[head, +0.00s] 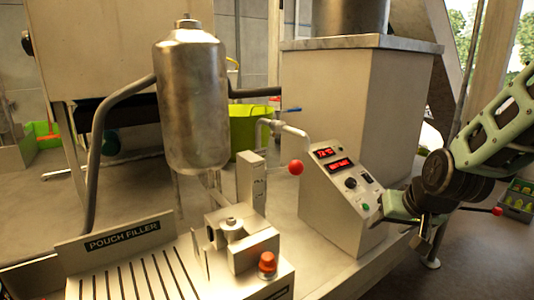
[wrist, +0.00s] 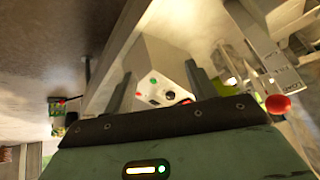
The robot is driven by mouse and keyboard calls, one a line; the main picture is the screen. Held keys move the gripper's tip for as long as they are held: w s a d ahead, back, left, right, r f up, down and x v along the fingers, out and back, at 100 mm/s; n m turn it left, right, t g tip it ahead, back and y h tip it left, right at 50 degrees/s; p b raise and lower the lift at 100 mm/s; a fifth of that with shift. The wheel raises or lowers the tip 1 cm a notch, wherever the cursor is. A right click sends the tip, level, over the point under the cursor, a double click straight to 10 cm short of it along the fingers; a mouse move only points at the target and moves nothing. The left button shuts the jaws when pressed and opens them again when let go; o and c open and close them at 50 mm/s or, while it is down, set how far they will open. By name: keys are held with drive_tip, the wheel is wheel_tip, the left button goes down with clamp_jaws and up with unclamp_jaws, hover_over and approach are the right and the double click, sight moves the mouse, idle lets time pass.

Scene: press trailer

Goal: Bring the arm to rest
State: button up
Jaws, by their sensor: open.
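My arm comes in from the right of the head view, with green links and a dark round joint. My gripper (head: 388,210) is at its lower left end, close to the right side of the sloped control panel (head: 343,180); whether it touches is unclear. In the wrist view my gripper (wrist: 160,80) has its two dark fingers spread apart with nothing held. The panel (wrist: 146,62) shows beyond and between them, with its buttons and black knob. In the head view the panel has two lit red displays, a knob and a green button.
The pouch filler (head: 122,240) with its steel tank (head: 190,100) stands left of the panel. A red ball knob (head: 296,167) sticks out between them. A large cabinet (head: 350,110) is behind. A crate (head: 518,198) sits on the floor at far right. Open floor lies at lower right.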

drive_tip(key=s+d+f+n+g+h, duration=0.15)
drive_tip(key=s+d+g, duration=0.3)
drive_tip(key=s, duration=0.95)
drive_tip(key=s+a+r+n+g+y, duration=0.1)
drive_tip(key=s+a+n+g, duration=0.1)
drive_tip(key=s+a+n, duration=0.5)
drive_tip(key=s+a, duration=0.5)
drive_tip(key=a, duration=0.5)
drive_tip(key=shift+s+r, duration=0.35)
drive_tip(key=shift+r, duration=0.05)
